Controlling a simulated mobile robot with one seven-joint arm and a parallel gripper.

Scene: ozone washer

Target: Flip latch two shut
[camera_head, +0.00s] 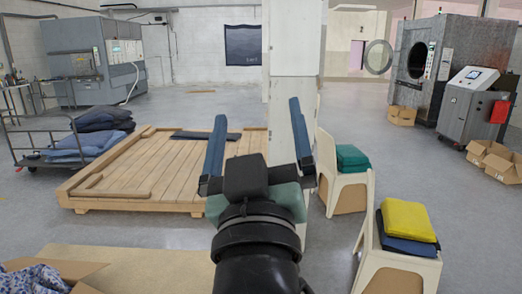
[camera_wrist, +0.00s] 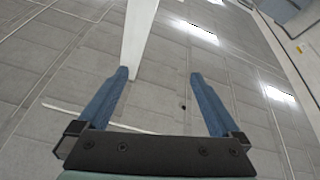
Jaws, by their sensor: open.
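My gripper (camera_head: 255,128) is open and empty, its two blue fingers spread wide and pointing up in the head view. In the wrist view my gripper (camera_wrist: 160,85) frames only the ceiling and the top of a white pillar. No latch can be made out in either view. A large round-door washer (camera_head: 428,62) stands far off at the right of the head view, its door (camera_head: 378,57) swung open. A grey machine (camera_head: 93,62) stands far off at the left; any latches on either machine are too small to tell.
A wooden pallet platform (camera_head: 150,170) lies ahead on the left, beside a cart (camera_head: 35,158) with folded cloth. A white pillar (camera_head: 292,75) stands ahead. Chairs (camera_head: 345,185) with folded cloths are at the right. A grey control cabinet (camera_head: 468,105) and cardboard boxes (camera_head: 495,160) stand farther right. Open floor (camera_head: 215,105) lies beyond.

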